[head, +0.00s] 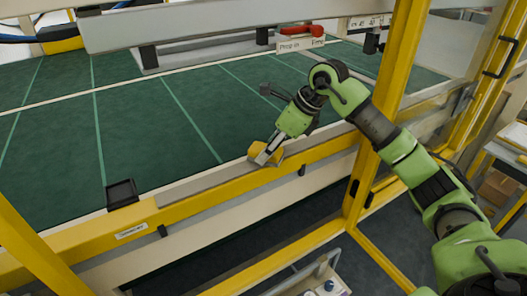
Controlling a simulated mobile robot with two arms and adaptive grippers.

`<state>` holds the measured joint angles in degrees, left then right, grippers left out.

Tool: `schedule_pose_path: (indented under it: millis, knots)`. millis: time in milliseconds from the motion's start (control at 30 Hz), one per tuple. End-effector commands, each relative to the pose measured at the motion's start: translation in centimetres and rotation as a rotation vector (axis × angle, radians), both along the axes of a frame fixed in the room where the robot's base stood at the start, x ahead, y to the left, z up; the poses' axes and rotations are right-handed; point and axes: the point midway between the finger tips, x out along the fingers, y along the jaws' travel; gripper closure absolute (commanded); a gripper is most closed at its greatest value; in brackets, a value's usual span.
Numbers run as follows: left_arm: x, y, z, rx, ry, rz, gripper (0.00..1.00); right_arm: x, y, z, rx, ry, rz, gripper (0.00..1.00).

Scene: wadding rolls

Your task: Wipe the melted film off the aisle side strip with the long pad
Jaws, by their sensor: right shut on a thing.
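My right gripper (268,156) is shut on a yellow pad (259,150) at the near edge of the green bed. The pad rests at or just over the grey side strip (205,183), which runs along the top of the yellow front rail. The gripper's fingers hide part of the pad, and I cannot tell whether the pad presses on the strip. No melted film can be made out on the strip at this size. My left gripper is not in view.
The green bed (130,110) with pale lines lies behind the strip. A small black tray (122,194) sits at the strip's left end. A yellow post (385,110) stands right of the gripper, beside my arm. A grey beam (200,25) with a red handle (301,31) crosses above the bed.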

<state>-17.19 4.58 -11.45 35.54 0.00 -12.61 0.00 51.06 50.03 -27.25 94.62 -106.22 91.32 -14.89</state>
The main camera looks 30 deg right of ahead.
Motion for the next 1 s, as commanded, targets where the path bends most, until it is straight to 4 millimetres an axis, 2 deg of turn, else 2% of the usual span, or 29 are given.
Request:
schedule_pose_path:
  millis: [200, 467, 700, 1000]
  knots:
    - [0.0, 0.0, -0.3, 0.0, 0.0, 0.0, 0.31, 0.1, -2.0, -0.2, -0.002, 0.003, -0.003, 0.84]
    - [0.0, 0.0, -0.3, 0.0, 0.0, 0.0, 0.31, 0.2, -2.9, -0.1, -0.001, 0.003, -0.002, 0.84]
    - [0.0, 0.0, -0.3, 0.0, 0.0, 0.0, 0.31, 0.4, -5.0, 0.0, -0.002, 0.002, -0.004, 0.84]
    - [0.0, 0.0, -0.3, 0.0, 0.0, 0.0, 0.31, 0.5, -6.2, 0.0, -0.001, 0.002, -0.002, 0.84]
